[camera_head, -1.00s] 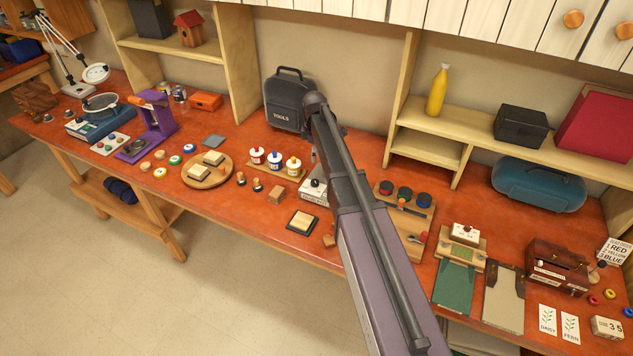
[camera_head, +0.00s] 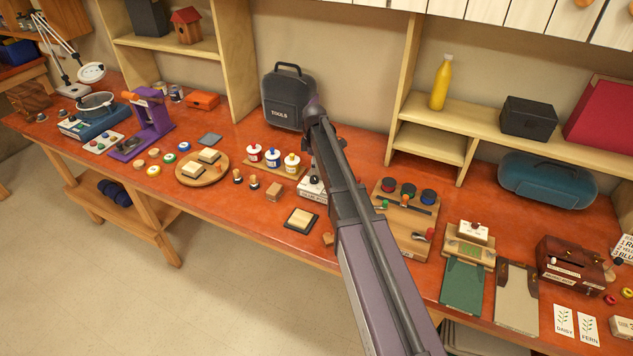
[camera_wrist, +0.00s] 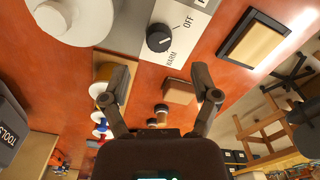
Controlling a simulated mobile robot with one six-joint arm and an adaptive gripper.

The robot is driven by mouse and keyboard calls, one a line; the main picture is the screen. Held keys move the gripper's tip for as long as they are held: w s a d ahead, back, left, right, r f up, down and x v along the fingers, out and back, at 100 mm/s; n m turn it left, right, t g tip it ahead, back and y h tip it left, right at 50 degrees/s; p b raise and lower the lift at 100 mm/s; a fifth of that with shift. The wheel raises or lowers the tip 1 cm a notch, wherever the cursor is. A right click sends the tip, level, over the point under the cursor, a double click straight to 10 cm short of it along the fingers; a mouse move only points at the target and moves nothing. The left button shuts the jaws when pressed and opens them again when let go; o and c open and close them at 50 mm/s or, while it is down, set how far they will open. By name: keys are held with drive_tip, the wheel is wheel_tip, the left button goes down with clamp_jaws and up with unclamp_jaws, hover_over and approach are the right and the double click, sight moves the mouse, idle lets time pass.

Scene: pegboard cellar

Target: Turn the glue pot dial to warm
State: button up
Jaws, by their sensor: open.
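The glue pot's white base (camera_head: 309,190) sits on the orange-red bench, partly hidden behind my arm in the head view. In the wrist view its white panel (camera_wrist: 190,22) fills the upper middle, marked OFF and WARM. The black round dial (camera_wrist: 159,38) is on this panel, with a pale mark on its face; I cannot surely tell which label the mark points to. A round whitish pot top (camera_wrist: 78,20) shows at upper left. My gripper (camera_wrist: 160,84) is open and empty, its fingers apart below the dial in the picture, not touching it. The fingers are hidden in the head view.
A cream pad in a dark tray (camera_head: 301,219) lies in front. Colored-label paint pots (camera_head: 273,158) are left of the pot, the grey tool case (camera_head: 287,98) behind, a jar board (camera_head: 402,218) to the right.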

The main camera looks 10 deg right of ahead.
sight(315, 178)
drive_tip(key=shift+f+b, duration=2.6)
drive_tip(key=shift+f, duration=0.25)
clamp_jaws()
drive_tip(key=shift+d, duration=0.5)
drive_tip(key=shift+a, duration=0.45)
